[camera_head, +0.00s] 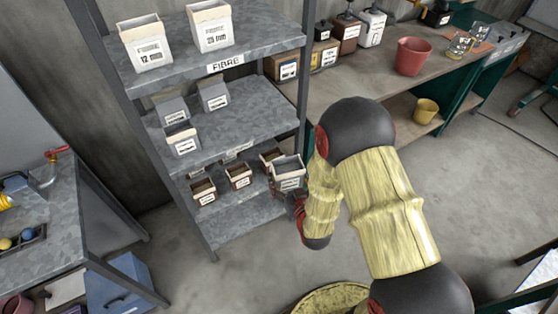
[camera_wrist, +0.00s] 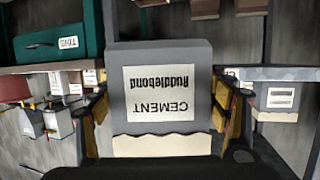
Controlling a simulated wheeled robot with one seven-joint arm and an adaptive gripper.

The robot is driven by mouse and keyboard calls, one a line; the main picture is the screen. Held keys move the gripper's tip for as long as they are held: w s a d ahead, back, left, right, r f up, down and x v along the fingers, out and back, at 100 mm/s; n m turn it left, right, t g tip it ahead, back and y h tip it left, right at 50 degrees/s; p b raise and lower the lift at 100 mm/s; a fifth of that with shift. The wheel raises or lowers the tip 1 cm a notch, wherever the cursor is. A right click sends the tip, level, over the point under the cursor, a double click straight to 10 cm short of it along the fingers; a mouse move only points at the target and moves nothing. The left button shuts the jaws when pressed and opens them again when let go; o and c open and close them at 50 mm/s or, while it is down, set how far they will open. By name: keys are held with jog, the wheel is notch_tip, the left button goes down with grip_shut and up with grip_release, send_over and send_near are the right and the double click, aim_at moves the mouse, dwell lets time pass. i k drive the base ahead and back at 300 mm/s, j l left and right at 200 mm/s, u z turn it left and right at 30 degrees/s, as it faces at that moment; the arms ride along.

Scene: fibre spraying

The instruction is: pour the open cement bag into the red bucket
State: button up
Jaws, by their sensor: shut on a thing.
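A grey cement bag with a white label (camera_head: 288,183) and a torn, pale open rim is in front of the shelf rack, at the height of its lower boards. My gripper (camera_head: 299,204) is shut on this bag. In the wrist view the bag (camera_wrist: 160,60) fills the middle between the yellow fingers of my gripper (camera_wrist: 160,112), with the CEMENT label upside down and the pale rim at the bottom. In the head view the bag looks upright. The red bucket (camera_head: 412,57) stands on the workbench at the upper right, well away from the bag.
The shelf rack (camera_head: 240,125) holds several other bags, with small brown ones (camera_head: 238,177) close beside the held bag. The workbench (camera_head: 385,84) carries containers and glass beakers (camera_head: 460,44) near the bucket. A yellow pot (camera_head: 426,110) sits below. Open floor lies right of my arm.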

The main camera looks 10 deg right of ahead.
aim_at(412, 53)
jog(key=i, duration=0.35)
jog(key=i+l+z, duration=0.1)
jog(key=z, duration=1.25)
